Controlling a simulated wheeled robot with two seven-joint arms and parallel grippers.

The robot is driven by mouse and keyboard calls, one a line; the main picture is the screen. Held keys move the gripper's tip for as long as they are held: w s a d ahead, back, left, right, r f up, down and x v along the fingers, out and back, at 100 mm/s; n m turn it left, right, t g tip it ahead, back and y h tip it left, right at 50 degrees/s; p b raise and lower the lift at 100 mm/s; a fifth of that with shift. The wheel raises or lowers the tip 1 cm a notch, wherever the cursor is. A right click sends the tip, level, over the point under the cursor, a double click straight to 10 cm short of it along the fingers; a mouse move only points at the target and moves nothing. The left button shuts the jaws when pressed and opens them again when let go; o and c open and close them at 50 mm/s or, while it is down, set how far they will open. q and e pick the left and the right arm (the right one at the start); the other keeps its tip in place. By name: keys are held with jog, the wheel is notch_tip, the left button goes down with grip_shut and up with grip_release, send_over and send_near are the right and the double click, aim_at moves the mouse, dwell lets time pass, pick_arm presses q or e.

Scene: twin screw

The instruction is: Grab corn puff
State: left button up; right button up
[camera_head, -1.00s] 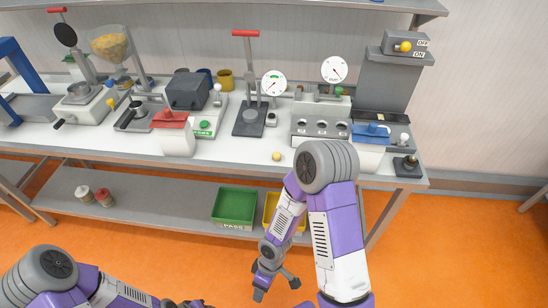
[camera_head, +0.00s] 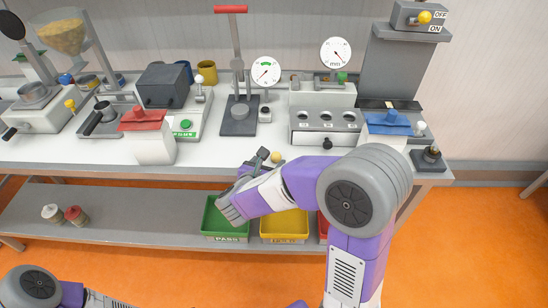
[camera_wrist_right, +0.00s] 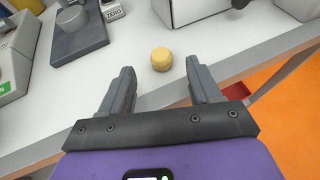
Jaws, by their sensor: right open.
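The corn puff (camera_head: 277,157) is a small round yellow piece on the white tabletop near its front edge. It also shows in the right wrist view (camera_wrist_right: 161,59), just beyond and between my fingertips. My right gripper (camera_head: 262,157) is beside the puff in the head view, its fingers reaching over the table edge. In the right wrist view my right gripper (camera_wrist_right: 160,80) is open, with nothing between its fingers, and the puff stands ahead of it, apart from both fingers. Only part of my left arm shows at the lower left of the head view; its gripper is out of frame.
A press with a red handle (camera_head: 231,10) stands behind the puff. A grey block with round holes (camera_head: 323,120) stands to the right. A red-lidded container (camera_head: 154,147) is at left. Green (camera_head: 226,238) and yellow (camera_head: 284,239) bins sit on the lower shelf.

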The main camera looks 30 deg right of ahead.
aim_at(277, 154)
jog(key=shift+w+d+f, duration=0.15)
jog(key=shift+d+f, duration=0.15)
jog(key=shift+d, duration=0.15)
jog(key=b+x, duration=0.1)
jog(key=x, duration=0.3)
jog(key=shift+a+b, duration=0.1)
jog(key=shift+b, duration=0.3)
jog(key=shift+w, duration=0.1)
jog(key=shift+c, duration=0.4)
jog(key=c, duration=0.8)
